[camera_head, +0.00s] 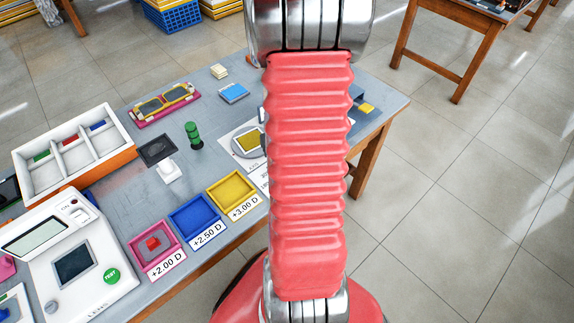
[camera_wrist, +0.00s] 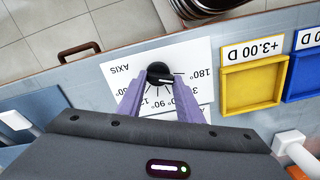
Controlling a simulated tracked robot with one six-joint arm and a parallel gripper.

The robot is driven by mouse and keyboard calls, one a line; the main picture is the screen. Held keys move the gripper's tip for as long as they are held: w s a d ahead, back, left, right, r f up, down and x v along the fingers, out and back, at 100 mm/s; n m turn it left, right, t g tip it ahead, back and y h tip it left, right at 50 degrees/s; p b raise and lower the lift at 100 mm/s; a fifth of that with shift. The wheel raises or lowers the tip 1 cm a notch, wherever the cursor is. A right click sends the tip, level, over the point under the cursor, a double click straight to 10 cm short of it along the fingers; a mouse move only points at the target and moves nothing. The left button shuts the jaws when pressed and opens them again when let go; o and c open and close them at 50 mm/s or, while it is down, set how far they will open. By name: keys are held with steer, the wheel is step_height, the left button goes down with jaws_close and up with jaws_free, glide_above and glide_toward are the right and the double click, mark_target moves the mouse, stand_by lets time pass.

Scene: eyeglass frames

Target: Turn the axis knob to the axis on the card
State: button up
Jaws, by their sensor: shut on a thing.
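The black axis knob (camera_wrist: 157,70) stands on a white sheet (camera_wrist: 197,52) marked AXIS in the wrist view. Other degree numbers on the sheet are partly hidden by my fingers. My gripper (camera_wrist: 161,84) has its two purple fingers on either side of the knob and is shut on it. In the head view my red arm hides the gripper and knob; only the left part of the sheet (camera_head: 257,177) shows. I cannot make out a card with an axis value.
Yellow (camera_head: 252,207), blue (camera_head: 214,230) and pink (camera_head: 172,260) trays line the front edge; the pink one holds a red piece. A white lens machine (camera_head: 107,252) and a divided box (camera_head: 125,151) stand left. A green peg (camera_head: 196,142) stands behind the trays.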

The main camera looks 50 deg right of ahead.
steer(key=shift+d+m, duration=0.15)
steer(key=shift+m, duration=0.95)
steer(key=shift+d+m, duration=0.1)
steer(key=shift+m, duration=1)
steer(key=o, duration=1)
steer(key=shift+a, duration=0.1)
steer(key=shift+o, duration=0.2)
step_height(320, 180, up, 14)
steer(key=shift+f, duration=0.15)
